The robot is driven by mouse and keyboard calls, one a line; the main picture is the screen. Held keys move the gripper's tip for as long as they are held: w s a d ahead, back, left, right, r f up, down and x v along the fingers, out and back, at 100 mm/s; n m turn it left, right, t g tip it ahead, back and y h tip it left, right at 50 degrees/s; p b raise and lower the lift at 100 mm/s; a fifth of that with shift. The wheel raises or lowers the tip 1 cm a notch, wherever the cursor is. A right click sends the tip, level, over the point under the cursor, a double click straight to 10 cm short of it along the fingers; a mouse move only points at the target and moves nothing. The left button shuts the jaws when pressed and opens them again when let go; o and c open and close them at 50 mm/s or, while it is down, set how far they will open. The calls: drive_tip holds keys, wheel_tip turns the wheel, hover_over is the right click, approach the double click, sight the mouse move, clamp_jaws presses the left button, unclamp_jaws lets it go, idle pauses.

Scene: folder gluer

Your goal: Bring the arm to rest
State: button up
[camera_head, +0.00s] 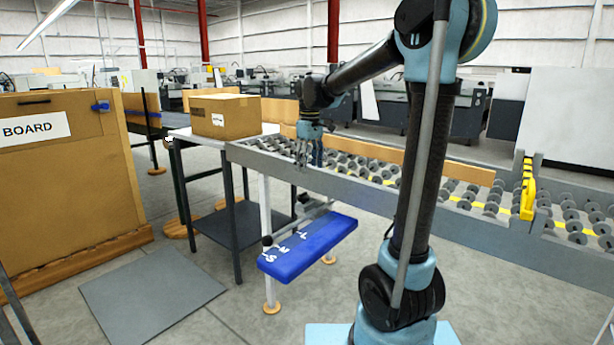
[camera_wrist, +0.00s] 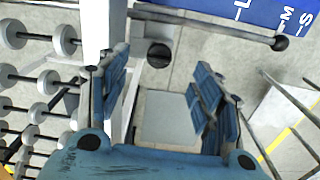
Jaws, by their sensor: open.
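My arm reaches up and over to the left in the head view. My gripper (camera_head: 308,155) hangs pointing down at the near rail of the roller conveyor (camera_head: 380,194), close to its left end. In the wrist view my gripper (camera_wrist: 160,95) has its two blue-padded fingers apart, with nothing between them but grey floor far below. The conveyor's rollers show at the left of the wrist view. I cannot tell whether a finger touches the rail.
A blue panel (camera_head: 308,246) marked with letters juts out below the conveyor. A cardboard box (camera_head: 225,116) stands on the table (camera_head: 183,134) at left. A yellow clamp-like part (camera_head: 527,192) sits on the conveyor at right. A grey mat (camera_head: 150,295) lies on open floor beside a board cabinet (camera_head: 60,170).

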drive_tip(key=s+d+f+m+t, duration=0.1)
drive_tip(key=s+d+f+m, duration=0.1)
drive_tip(key=s+d, duration=0.5)
drive_tip(key=s+d+f+m, duration=0.3)
drive_tip(key=s+d, duration=0.3)
drive_tip(key=s, duration=0.3)
drive_tip(key=s+d+f+m+t, duration=0.1)
drive_tip(key=s+d+f+m, duration=0.3)
drive_tip(key=s+f, duration=0.9)
drive_tip(key=shift+s+d, duration=0.6)
drive_tip(key=shift+d, duration=0.35)
drive_tip(key=shift+w+f, duration=0.25)
drive_tip(key=shift+w, duration=0.2)
